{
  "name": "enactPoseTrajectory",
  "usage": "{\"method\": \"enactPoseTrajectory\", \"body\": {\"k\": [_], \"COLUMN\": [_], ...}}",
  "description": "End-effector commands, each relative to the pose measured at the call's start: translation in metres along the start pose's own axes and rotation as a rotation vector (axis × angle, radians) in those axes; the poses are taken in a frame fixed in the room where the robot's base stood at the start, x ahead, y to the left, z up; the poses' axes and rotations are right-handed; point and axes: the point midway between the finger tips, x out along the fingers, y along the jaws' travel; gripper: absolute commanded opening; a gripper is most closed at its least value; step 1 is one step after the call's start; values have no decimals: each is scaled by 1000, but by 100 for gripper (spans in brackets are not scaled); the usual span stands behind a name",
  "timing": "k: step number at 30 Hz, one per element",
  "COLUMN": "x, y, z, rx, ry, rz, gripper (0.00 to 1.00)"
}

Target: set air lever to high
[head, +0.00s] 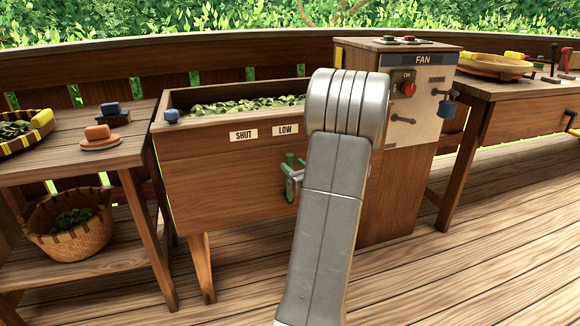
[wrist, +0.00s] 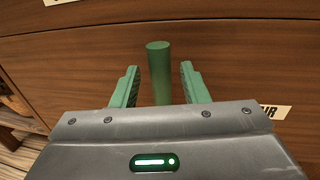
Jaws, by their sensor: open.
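The air lever is a green round post (wrist: 158,75) sticking out from the wooden trough front in the wrist view. My gripper (wrist: 159,69) is open, with one green finger on each side of the post. Gaps show between the post and both fingers, so they look apart from it. In the head view my gripper (head: 293,178) is at the trough front (head: 225,185), below the SHUT label (head: 244,135) and LOW label (head: 285,130). My arm hides the panel to the right of LOW. The lever cannot be told clearly from the green fingers there.
A label ending in "IR" (wrist: 274,112) is partly hidden behind my gripper. The fan cabinet (head: 423,100) with a red knob (head: 408,89) stands right of the trough. A side table (head: 60,165) with a basket (head: 68,228) below stands left. Deck floor is clear in front.

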Motion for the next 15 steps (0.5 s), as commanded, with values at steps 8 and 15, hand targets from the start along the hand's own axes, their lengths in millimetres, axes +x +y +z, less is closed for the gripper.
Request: {"method": "enactPoseTrajectory", "body": {"k": [8,15], "x": [31,34], "y": [0,0], "z": [0,0], "rx": [0,1], "ry": [-1,0], "rz": [0,-1], "gripper": [41,41]}}
